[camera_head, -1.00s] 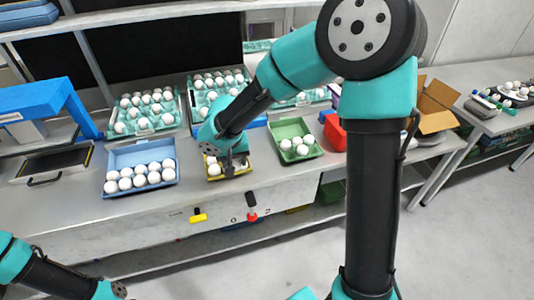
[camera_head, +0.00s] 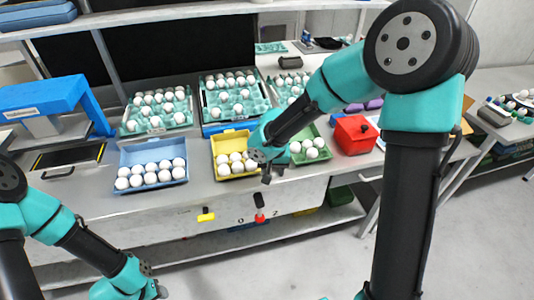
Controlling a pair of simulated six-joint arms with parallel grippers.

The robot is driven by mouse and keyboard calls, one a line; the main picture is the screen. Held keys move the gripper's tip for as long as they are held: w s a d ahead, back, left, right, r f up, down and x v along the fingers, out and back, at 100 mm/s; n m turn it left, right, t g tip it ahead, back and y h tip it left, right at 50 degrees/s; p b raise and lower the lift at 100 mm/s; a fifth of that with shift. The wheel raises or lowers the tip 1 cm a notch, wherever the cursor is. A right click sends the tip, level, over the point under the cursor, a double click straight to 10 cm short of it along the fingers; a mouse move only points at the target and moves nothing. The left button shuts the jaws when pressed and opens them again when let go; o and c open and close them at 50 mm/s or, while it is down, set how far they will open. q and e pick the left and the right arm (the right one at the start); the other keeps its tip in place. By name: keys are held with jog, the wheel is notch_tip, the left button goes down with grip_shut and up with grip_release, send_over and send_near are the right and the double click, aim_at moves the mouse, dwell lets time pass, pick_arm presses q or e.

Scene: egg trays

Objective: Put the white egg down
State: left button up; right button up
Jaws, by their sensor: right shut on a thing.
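My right gripper (camera_head: 266,177) points down at the right side of the yellow tray (camera_head: 216,143), between it and the green tray (camera_head: 318,133). It is shut on a white egg, which the wrist and fingers mostly hide. Several white eggs (camera_head: 236,167) lie in the front of the yellow tray. The green tray holds several white eggs (camera_head: 311,153), partly behind my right arm. My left gripper (camera_head: 156,291) is low at the bottom left, away from the trays, and its fingers are not clear.
A blue tray (camera_head: 128,158) with several white eggs stands left of the yellow one. Teal egg trays (camera_head: 130,127) stand behind. A red box (camera_head: 355,136) is to the right. The table's front edge (camera_head: 215,191) runs just below the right gripper.

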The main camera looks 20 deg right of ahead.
jog(key=w+d, duration=0.1)
jog(key=w, duration=0.2)
jog(key=w+d, duration=0.2)
jog(key=w, duration=0.2)
jog(key=w+d+f, duration=0.1)
jog(key=w+d, duration=0.1)
jog(key=w, duration=0.2)
jog(key=shift+f, duration=0.1)
jog(key=shift+w+d, duration=0.1)
jog(key=shift+w, duration=0.2)
jog(key=shift+f, duration=1.75)
jog(key=shift+f, duration=0.15)
jog(key=shift+o, duration=0.8)
jog(key=o, duration=0.4)
jog(key=shift+o, duration=0.2)
